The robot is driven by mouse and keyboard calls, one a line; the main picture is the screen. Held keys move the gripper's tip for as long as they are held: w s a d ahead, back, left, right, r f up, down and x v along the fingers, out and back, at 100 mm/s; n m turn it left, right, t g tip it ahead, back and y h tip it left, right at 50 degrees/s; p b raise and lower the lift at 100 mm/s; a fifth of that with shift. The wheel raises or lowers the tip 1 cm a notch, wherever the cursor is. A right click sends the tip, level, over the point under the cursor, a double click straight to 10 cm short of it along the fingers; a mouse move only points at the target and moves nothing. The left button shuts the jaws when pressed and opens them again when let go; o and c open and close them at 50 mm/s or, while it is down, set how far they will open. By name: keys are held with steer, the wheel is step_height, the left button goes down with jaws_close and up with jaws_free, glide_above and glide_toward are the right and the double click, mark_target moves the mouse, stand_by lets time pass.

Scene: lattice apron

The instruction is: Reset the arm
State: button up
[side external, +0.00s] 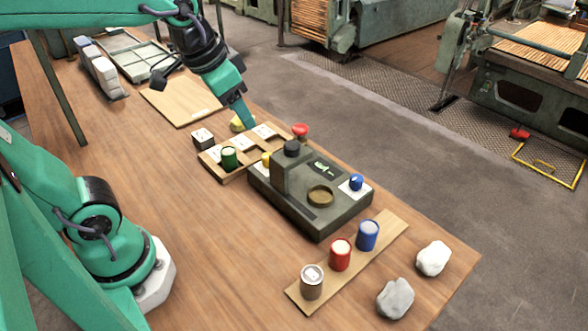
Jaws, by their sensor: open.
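My gripper (246,123) hangs at the end of my green arm, above the far end of the wooden tray (213,157). A yellow object (236,124) is by its fingertips; I cannot tell whether they touch it. The jaws hold nothing that I can make out. A green cylinder (229,157) stands in the near part of the tray. A small block with a pale top (203,138) is at the tray's left side.
A dark box (318,222) with a red knob (300,130) and a blue knob (356,182) stands right of the tray. In front, a board (372,246) holds grey, red and blue cans. Two rocks (396,297) lie nearby. The table's left middle is clear.

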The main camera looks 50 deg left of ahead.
steer(key=s+a+f+n+t, duration=0.1)
steer(key=s+f+n, duration=0.1)
steer(key=s, duration=0.4)
steer(key=shift+a, duration=0.4)
